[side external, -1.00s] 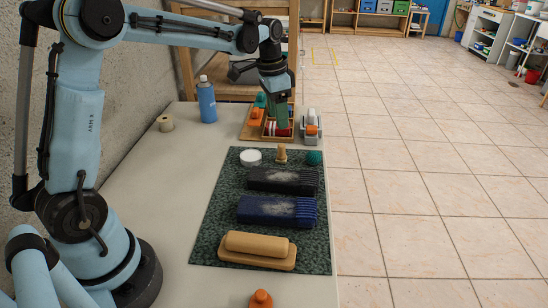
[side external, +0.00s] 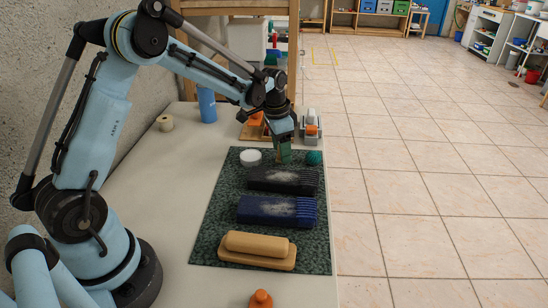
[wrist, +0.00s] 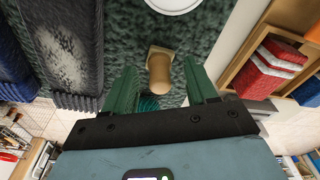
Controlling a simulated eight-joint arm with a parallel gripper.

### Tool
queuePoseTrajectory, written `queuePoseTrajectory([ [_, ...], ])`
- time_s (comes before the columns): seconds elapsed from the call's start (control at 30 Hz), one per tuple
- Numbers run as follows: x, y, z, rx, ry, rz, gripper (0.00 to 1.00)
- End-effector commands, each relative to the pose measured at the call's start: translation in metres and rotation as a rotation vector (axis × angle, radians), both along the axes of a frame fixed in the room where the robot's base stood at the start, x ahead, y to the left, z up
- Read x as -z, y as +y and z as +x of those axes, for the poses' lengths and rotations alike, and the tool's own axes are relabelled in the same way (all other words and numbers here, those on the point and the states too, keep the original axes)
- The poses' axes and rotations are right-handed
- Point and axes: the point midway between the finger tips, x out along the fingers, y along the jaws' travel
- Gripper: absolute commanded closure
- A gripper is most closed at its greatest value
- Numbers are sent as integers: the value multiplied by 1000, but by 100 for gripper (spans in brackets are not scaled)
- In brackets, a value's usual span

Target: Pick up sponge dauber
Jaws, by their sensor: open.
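The sponge dauber, a small tan wooden-looking peg on a squarish base (wrist: 159,70), stands on the dark green speckled mat (side external: 222,220). In the wrist view it shows between the tips of my green fingers, with a gap on each side. My gripper (side external: 284,154) is open and points down over the far part of the mat; it also shows in the wrist view (wrist: 161,72). In the side view my fingers hide the dauber. I cannot tell how far the tips are above it.
Near it are a white round dish (side external: 250,158) and a teal scrubby ball (side external: 314,158). A wooden tray (side external: 252,132) and blue bottle (side external: 207,104) stand behind.

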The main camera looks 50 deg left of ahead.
Motion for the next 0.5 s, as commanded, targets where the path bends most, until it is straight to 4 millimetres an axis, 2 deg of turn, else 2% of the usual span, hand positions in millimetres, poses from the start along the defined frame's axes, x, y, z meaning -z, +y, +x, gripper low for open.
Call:
queuePoseTrajectory([
  [0.17,0,0,0,0,0,0,43],
  [0.5,0,0,0,0,0,0,95],
])
